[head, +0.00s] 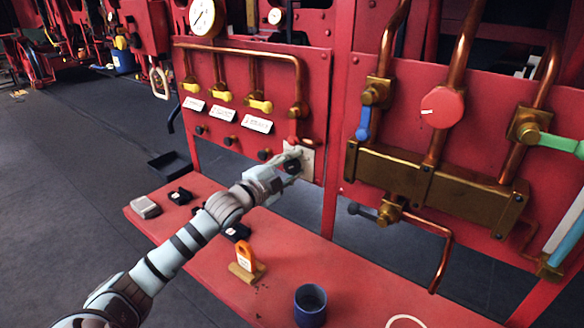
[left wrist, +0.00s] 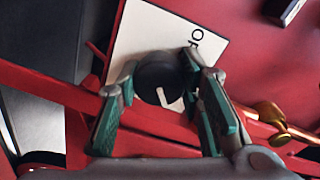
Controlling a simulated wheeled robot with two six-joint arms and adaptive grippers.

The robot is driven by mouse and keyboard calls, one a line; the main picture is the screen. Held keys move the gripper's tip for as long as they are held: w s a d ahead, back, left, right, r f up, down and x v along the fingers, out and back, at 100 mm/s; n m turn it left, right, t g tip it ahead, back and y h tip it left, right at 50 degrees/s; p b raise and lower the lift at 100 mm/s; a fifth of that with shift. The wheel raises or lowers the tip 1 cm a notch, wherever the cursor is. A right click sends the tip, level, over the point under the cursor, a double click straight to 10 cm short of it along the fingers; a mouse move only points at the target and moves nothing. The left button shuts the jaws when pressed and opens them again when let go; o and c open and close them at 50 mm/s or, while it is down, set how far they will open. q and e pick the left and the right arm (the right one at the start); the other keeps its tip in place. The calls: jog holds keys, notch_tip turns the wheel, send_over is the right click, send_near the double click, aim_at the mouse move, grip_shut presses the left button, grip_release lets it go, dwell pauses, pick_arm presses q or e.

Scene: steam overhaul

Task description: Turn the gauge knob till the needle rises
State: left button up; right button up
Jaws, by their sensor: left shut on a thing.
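The black knob (left wrist: 158,76) with a white pointer mark sits on a white plate (head: 307,159) low on the left red panel. Part of a printed label shows on the plate in the left wrist view. My left gripper (head: 285,167) is at the knob, its green-padded fingers (left wrist: 162,95) on either side and shut on it. In the head view the fingers partly hide the knob. A round white-faced gauge (head: 204,17) stands at the top of the left panel; its needle is too small to read surely. My right gripper is not in view.
Yellow-handled valves (head: 223,97) and copper pipes run above the plate. A right panel carries a red round knob (head: 441,107) and brass valves. The red bench (head: 200,268) below holds a dark blue cup (head: 310,305), an orange tag on a stand (head: 246,262) and small dark parts.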

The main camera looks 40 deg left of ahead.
pick_arm(q)
jog(key=shift+m, duration=0.6)
jog(key=o, duration=1.2)
jog(key=shift+c, duration=0.2)
